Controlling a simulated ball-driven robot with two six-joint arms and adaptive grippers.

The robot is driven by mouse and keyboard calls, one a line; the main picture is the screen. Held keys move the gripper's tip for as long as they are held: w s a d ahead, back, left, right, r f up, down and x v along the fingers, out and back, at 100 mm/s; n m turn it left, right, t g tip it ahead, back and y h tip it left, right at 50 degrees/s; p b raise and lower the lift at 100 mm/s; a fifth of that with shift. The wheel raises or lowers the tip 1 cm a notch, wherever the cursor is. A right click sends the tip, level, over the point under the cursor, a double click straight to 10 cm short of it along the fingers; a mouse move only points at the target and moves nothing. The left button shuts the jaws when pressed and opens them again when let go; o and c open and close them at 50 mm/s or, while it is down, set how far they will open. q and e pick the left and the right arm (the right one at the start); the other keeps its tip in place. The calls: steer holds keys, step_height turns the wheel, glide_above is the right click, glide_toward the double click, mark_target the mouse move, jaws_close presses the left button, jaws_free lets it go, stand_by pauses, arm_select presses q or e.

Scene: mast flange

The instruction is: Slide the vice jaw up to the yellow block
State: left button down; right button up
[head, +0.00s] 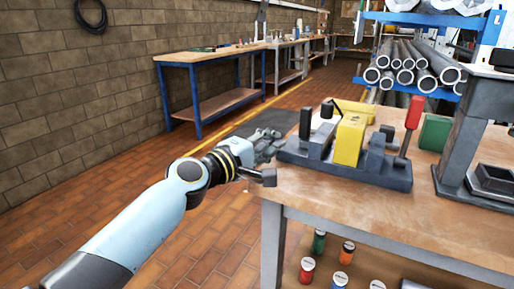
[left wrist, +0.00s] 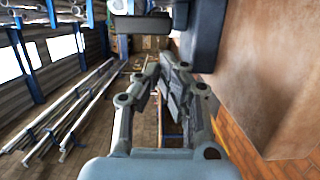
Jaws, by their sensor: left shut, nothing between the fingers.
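The dark grey vice (head: 345,173) lies on the wooden workbench near its left edge. The yellow block (head: 350,139) stands upright on it. A dark grey jaw (head: 320,141) stands to the left of the block; I cannot tell whether they touch. Another dark part (head: 375,156) stands to the block's right. My left gripper (head: 270,146) is shut and empty at the vice's left end, beside the bench edge; I cannot tell whether it touches the vice. In the left wrist view its fingers (left wrist: 174,82) are together, with a dark vice part (left wrist: 207,38) nearby. My right gripper is out of view.
A red-handled lever (head: 413,112) rises at the vice's right. Behind it is a green block (head: 434,132). A dark grey stand (head: 466,130) is farther right on the workbench (head: 345,212). Steel tubes (head: 420,70) lie on a rack behind. Open floor lies left.

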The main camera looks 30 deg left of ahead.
mark_target(306, 135)
arm_select(q)
steer(key=shift+x, duration=1.05)
steer(key=d, duration=0.3)
steer(key=shift+s+d+p, duration=0.1)
steer(key=shift+d+p, duration=0.1)
steer(key=shift+p, duration=0.15)
steer(key=shift+d, duration=0.3)
